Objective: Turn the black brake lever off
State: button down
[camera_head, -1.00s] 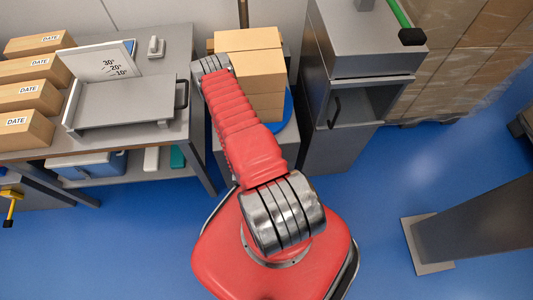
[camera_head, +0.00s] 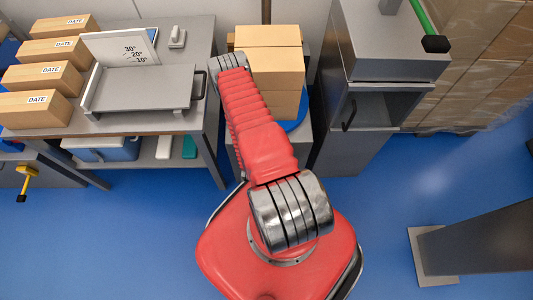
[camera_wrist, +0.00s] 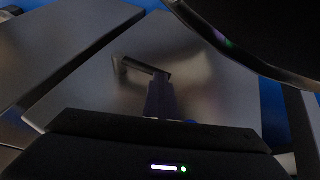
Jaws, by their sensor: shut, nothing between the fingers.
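In the wrist view a short dark bar-shaped lever or handle (camera_wrist: 140,66) stands out from a grey metal surface. I cannot tell for sure that it is the black brake lever. My gripper (camera_wrist: 160,82) shows as dark narrow fingers, shut and empty, with the tips at the right end of that bar. Whether they touch it is too dark to tell. In the head view my gripper is hidden behind my red arm. A black-ended green lever (camera_head: 435,43) is at the top right, away from my arm.
A grey table (camera_head: 205,60) with DATE boxes (camera_head: 42,78) and an angle-marked tray (camera_head: 140,88) stands left. Cardboard boxes (camera_head: 275,67) stand behind my arm, with a grey cabinet (camera_head: 395,55) right of them. A dark post (camera_head: 480,245) stands at the right. Blue floor between is clear.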

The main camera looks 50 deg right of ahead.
jog(key=w+a+r, duration=0.3)
jog(key=a+r, duration=0.4)
jog(key=a, duration=0.2)
jog(key=shift+a, duration=0.35)
dwell(0.4)
jog(key=shift+s, duration=0.1)
dwell(0.5)
